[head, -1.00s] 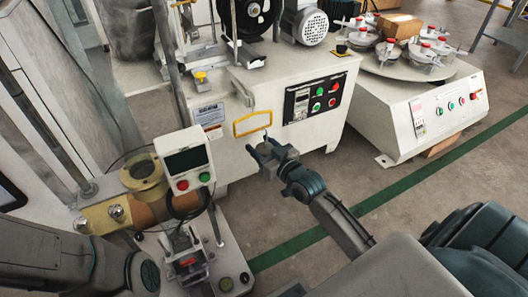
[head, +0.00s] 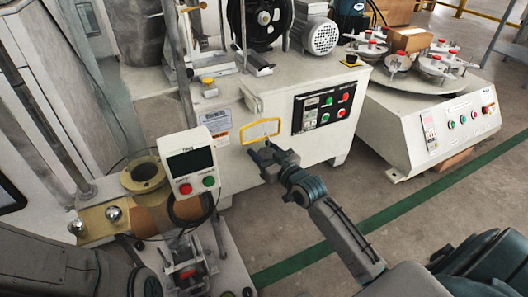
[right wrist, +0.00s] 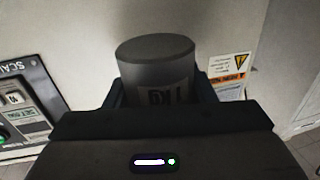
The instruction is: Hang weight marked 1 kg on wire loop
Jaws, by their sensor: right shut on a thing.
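My right gripper (head: 260,154) is shut on a grey cylindrical weight. In the right wrist view the weight (right wrist: 157,75) stands between the dark fingers (right wrist: 160,105), its flat top showing. Its label reads 1 KG, upside down in that view. In the head view the weight is too small and dark to tell from the gripper. A yellow loop (head: 262,120) shows on the front of the white cabinet, just above my right gripper in the picture. I cannot tell whether it is the wire loop. My left arm (head: 50,270) shows at the lower left; its gripper is not in view.
The white cabinet (head: 335,140) stands behind my right gripper, with a button panel (head: 325,105). A control box (head: 187,165) and a device with knobs (head: 112,214) stand at left. A white machine with a turntable (head: 430,130) is at right.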

